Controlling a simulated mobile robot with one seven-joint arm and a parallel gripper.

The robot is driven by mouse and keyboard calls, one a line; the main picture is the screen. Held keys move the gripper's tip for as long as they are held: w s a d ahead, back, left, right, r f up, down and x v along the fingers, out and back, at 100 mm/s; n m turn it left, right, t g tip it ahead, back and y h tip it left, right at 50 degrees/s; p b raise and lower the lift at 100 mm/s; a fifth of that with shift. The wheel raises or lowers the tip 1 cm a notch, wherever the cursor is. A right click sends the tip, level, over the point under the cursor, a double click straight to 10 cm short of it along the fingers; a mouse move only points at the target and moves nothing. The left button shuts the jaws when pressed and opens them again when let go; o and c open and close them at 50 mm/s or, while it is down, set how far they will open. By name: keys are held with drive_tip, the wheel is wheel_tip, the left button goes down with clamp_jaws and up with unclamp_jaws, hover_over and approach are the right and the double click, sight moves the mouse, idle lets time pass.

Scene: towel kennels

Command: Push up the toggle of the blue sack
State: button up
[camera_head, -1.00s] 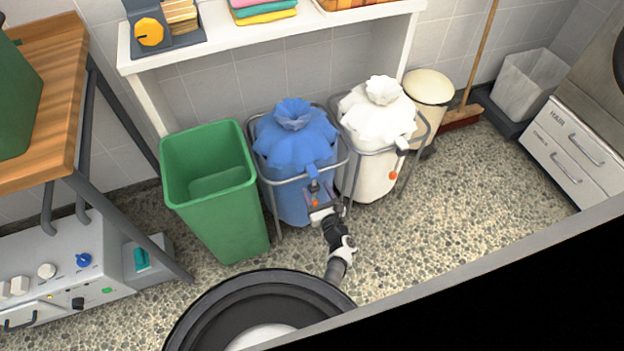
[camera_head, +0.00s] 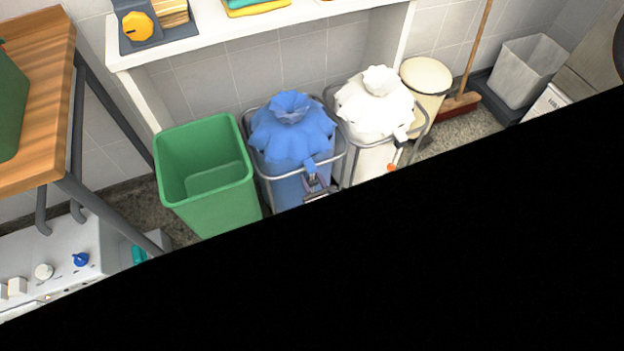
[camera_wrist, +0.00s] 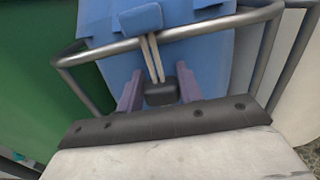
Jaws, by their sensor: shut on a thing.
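The blue sack (camera_head: 290,135) hangs gathered at its top in a grey wire frame (camera_head: 262,178), between a green bin and a white sack. In the wrist view its blue cloth (camera_wrist: 200,60) fills the upper middle. Two pale cords (camera_wrist: 152,58) run down from a blue tab (camera_wrist: 140,18), over the frame's rail, to a dark toggle (camera_wrist: 160,92). My gripper (camera_wrist: 160,80) is shut on the toggle, a purple finger on either side, below the rail. In the head view my gripper (camera_head: 318,187) shows only partly at the sack's front. The cord ends below the toggle are hidden.
A green bin (camera_head: 205,180) stands close on the left, and a white sack (camera_head: 375,110) in its own frame on the right. A shelf (camera_head: 250,25) runs above. A black area hides the lower right of the head view, including most floor.

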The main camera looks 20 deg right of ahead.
clamp_jaws()
drive_tip(key=shift+r+p, duration=1.9)
drive_tip(key=shift+r, duration=0.3)
drive_tip(key=o, duration=0.9)
unclamp_jaws()
drive_tip(key=shift+f, duration=0.1)
drive_tip(key=shift+s, duration=0.15)
